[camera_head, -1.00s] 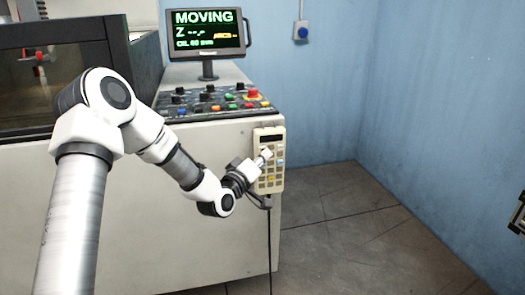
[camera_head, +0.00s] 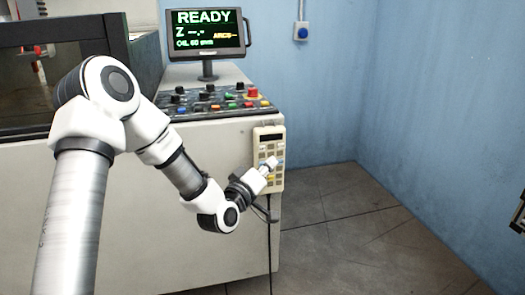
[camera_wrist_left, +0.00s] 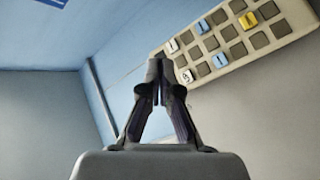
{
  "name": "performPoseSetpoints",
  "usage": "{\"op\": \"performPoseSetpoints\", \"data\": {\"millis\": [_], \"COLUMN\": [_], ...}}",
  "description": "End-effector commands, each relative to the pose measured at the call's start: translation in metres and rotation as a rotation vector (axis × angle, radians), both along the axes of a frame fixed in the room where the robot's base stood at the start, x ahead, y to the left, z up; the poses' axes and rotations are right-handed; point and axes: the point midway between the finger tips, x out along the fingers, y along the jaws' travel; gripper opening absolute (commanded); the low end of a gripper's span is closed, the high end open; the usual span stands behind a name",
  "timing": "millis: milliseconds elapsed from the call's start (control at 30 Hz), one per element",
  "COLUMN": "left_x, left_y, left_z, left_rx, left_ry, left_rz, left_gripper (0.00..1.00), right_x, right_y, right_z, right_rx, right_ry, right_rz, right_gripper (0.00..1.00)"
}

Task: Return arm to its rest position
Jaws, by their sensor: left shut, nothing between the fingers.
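My left arm comes in from the left in the head view. My left gripper (camera_head: 271,163) is in front of the beige handheld keypad (camera_head: 268,134), which hangs on the right end of the machine's front. In the left wrist view the gripper's fingers (camera_wrist_left: 158,75) are shut together with nothing between them. The keypad (camera_wrist_left: 238,66) also shows there, with white, blue and yellow keys, at the upper right beyond the fingertips. The fingertips appear apart from the keys. My right gripper is not clearly seen.
The machine (camera_head: 150,245) fills the left side. Its sloped panel (camera_head: 215,101) has several buttons, and the screen (camera_head: 207,33) reads READY. A cable (camera_head: 269,250) hangs below the keypad. A blue wall (camera_head: 440,100) stands to the right. The tiled floor (camera_head: 350,240) is clear.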

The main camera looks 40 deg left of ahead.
Motion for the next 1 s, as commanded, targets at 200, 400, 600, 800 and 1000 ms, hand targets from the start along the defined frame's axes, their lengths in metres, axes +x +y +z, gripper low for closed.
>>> {"op": "performPoseSetpoints", "data": {"millis": [200,400,600,800,1000], "left_x": [0.000,0.000,0.000,-0.002,-0.050], "left_y": [0.000,0.000,0.000,-0.013,-0.073], "left_z": [0.000,0.000,0.000,-0.054,-0.204], "left_rx": [0.000,0.000,0.000,0.030,0.132], "left_ry": [0.000,0.000,0.000,0.104,0.462], "left_rz": [0.000,0.000,0.000,-0.026,-0.153], "left_gripper": [0.00,0.00,0.00,0.00,0.00], "right_x": [0.000,0.000,0.000,0.000,0.000], "right_y": [0.000,0.000,0.000,0.000,0.000], "right_z": [0.000,0.000,0.000,0.000,0.000], "right_rx": [0.000,0.000,0.000,0.000,0.000], "right_ry": [0.000,0.000,0.000,0.000,0.000], "right_rz": [0.000,0.000,0.000,0.000,0.000], "right_gripper": [0.40,0.40,0.40,0.40,0.40]}}
